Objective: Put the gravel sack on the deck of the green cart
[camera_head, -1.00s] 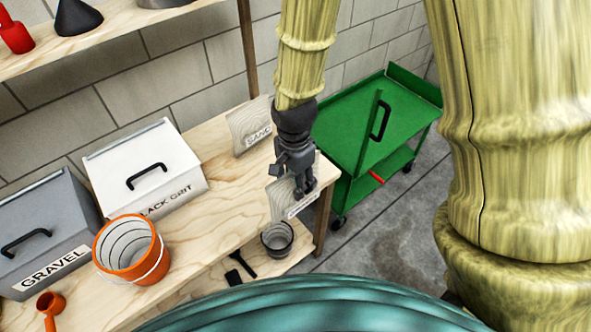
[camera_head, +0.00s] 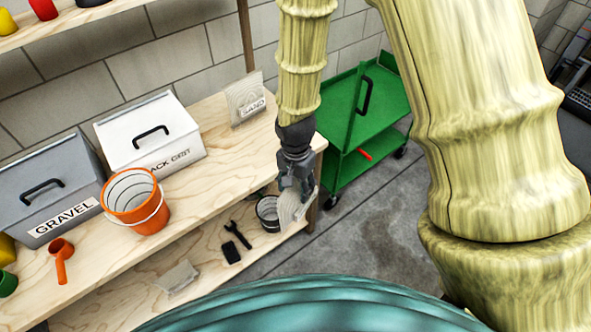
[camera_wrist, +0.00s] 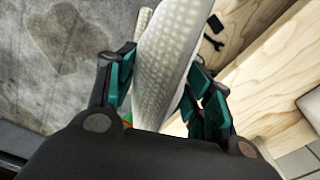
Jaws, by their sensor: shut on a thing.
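My gripper (camera_head: 295,188) is shut on a pale woven sack (camera_head: 289,208) and holds it in the air just off the front right corner of the workbench. In the wrist view the sack (camera_wrist: 172,55) stands on edge between the teal-padded fingers. A label shows on its side, but I cannot read it. The green cart (camera_head: 392,103) stands behind and to the right of my gripper, its flat upper deck partly hidden by my arm. A sack labelled SAND (camera_head: 243,95) stands at the back of the workbench.
The workbench (camera_head: 225,160) carries a white grit box (camera_head: 150,130), a grey GRAVEL box (camera_head: 50,190) and an orange bucket (camera_head: 135,200). A dark bucket (camera_head: 267,213) and another pale sack (camera_head: 177,277) are on the lower shelf. Grey floor (camera_head: 375,215) is clear before the cart.

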